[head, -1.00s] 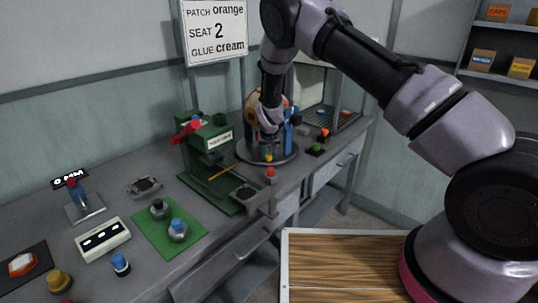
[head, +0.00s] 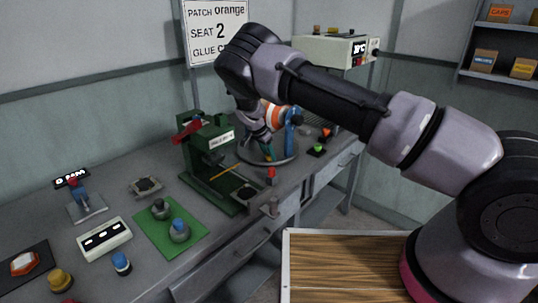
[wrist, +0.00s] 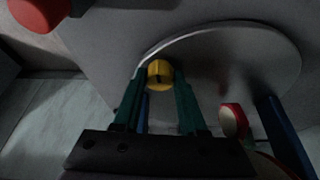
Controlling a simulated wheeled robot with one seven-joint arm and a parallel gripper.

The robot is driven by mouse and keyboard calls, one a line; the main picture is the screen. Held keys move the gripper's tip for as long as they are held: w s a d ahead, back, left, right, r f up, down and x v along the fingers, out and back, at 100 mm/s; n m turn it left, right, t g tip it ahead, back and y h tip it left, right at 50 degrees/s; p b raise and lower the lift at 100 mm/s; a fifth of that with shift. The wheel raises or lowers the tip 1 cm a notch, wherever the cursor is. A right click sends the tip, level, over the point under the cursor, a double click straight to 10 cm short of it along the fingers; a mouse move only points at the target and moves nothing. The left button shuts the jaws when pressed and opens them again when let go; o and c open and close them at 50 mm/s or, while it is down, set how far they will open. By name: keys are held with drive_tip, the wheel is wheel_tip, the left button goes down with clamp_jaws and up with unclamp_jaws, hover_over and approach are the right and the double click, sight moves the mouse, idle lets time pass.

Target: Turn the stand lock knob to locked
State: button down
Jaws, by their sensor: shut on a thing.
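The ball stand has a round grey base (head: 247,160) with blue uprights (head: 290,130); the base also shows in the wrist view (wrist: 270,45). An orange and white ball (head: 279,115) sits in the stand, partly hidden by my arm. The yellow lock knob (wrist: 160,73) is at the base's near edge, with a dark mark on its face. My gripper (head: 268,154) reaches down to it, and its green fingers (wrist: 158,85) are shut on the knob from both sides. In the head view the fingers mostly hide the knob. I cannot read its lock position.
A green press (head: 205,150) with a red handle stands just left of the stand. A red-topped piece (head: 271,174) stands at the bench's front edge, near my gripper. A green button (head: 318,148) is to the right. A wooden-topped surface (head: 340,265) lies in front.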

drive_tip(key=shift+a+m+g, duration=0.1)
drive_tip(key=shift+m+g, duration=0.2)
drive_tip(key=shift+m, duration=0.3)
drive_tip(key=shift+c, duration=2.3)
unclamp_jaws()
